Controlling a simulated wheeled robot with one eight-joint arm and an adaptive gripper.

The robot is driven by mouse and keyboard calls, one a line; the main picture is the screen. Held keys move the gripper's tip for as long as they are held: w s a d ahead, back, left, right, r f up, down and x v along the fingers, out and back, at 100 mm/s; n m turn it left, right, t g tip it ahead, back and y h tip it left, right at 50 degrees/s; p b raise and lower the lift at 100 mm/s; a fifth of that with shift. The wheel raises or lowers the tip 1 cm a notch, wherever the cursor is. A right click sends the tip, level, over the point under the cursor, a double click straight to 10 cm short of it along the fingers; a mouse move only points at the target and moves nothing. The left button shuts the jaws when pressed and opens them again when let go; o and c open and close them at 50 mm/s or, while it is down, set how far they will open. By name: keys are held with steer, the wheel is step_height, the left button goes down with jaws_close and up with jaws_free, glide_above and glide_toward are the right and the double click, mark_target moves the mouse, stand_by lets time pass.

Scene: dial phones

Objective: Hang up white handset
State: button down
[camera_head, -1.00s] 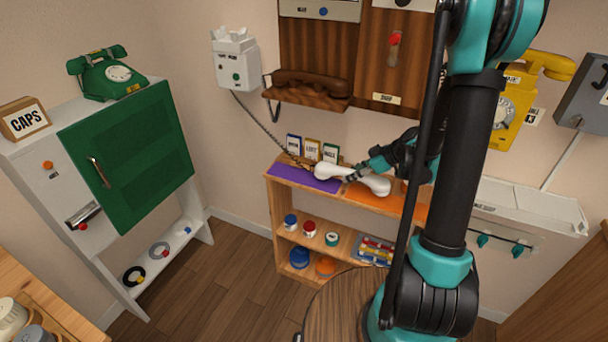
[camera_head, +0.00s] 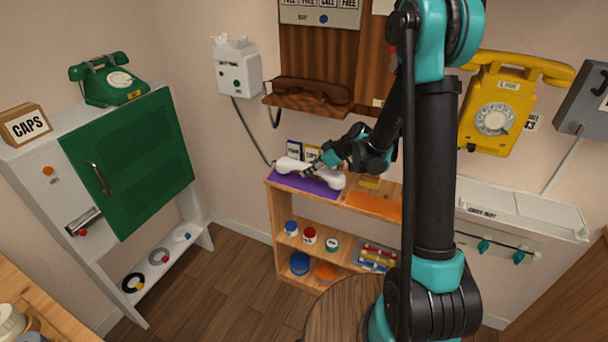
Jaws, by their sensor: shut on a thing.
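The white handset (camera_head: 334,180) lies at a slant just over or on the purple mat (camera_head: 310,188) on top of the wooden shelf; I cannot tell whether it touches. My gripper (camera_head: 313,169) reaches in from the right and is shut on the handset's middle, hiding part of it. The white wall phone (camera_head: 237,68) hangs up and to the left of the handset, its cradle on top empty. A dark cord (camera_head: 250,130) runs from the phone down to the handset's left end.
Small cards (camera_head: 294,149) stand behind the handset. A brown handset (camera_head: 312,88) rests on a wooden wall ledge to the right of the white phone. An orange mat (camera_head: 374,204) lies right of the purple one. The green cabinet door (camera_head: 130,160) is at left.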

steer(key=shift+w+a, duration=0.15)
steer(key=shift+a, duration=0.35)
steer(key=shift+w+a, duration=0.2)
steer(key=shift+a, duration=0.45)
step_height(320, 180, down, 2)
steer(key=shift+d+f, duration=0.1)
steer(key=shift+f, duration=0.45)
steer(key=shift+f, duration=0.1)
steer(key=c, duration=1.2)
jaws_free()
steer(key=shift+d, duration=0.1)
